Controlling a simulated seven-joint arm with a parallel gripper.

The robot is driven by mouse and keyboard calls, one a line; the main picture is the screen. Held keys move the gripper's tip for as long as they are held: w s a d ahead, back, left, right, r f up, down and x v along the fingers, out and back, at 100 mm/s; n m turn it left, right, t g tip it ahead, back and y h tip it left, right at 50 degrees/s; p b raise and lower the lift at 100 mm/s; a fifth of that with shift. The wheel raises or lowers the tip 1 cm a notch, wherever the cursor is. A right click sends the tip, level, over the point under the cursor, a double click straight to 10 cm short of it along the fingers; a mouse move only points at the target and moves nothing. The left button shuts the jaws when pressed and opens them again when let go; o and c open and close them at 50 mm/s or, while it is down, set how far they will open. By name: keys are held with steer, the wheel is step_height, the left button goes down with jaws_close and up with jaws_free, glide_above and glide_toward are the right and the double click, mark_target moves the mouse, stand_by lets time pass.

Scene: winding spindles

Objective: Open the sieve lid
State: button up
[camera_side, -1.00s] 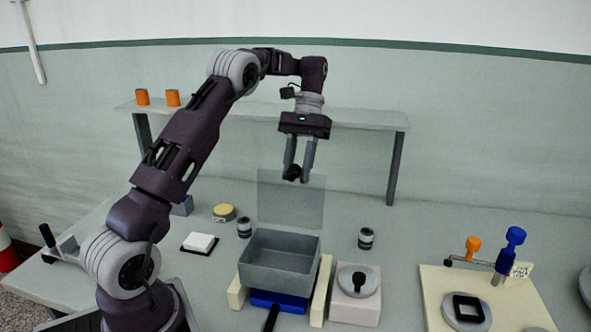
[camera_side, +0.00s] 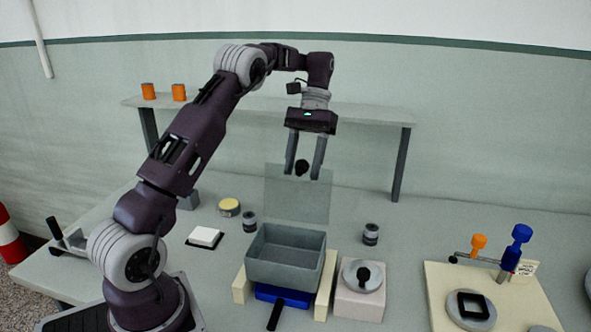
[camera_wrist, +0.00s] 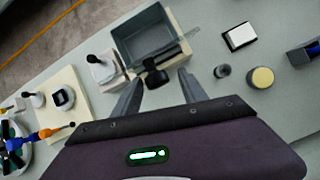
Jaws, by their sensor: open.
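The sieve is a grey open-topped box (camera_side: 285,278), and its inside shows. Its see-through lid (camera_side: 297,200) stands upright along the box's back edge. A black knob (camera_side: 302,167) is at the lid's upper edge; it also shows in the wrist view (camera_wrist: 154,77). My gripper (camera_side: 302,176) is open, with its fingers apart on either side of the knob. In the wrist view my gripper's fingertips (camera_wrist: 161,77) flank the knob, with gaps showing.
Under the box are cream rails (camera_side: 325,287) and a blue piece (camera_side: 283,295) with a black handle. To the right are a block with a knobbed round lid (camera_side: 362,277) and a cream board (camera_side: 440,290). A shelf (camera_side: 350,117) stands behind.

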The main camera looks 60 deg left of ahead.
steer(key=s+d+r, duration=0.2)
steer(key=s+d, duration=0.3)
steer(key=s+d+f+t+y, duration=0.4)
steer(key=s+d+f, duration=0.5)
step_height(320, 180, up, 8)
steer(key=s+d+r+m+t, duration=0.4)
steer(key=s+r+m+t, duration=0.1)
steer(key=s, duration=0.4)
steer(key=shift+m+t+h, duration=0.3)
steer(key=shift+m+t, duration=0.2)
steer(key=shift+t, duration=0.1)
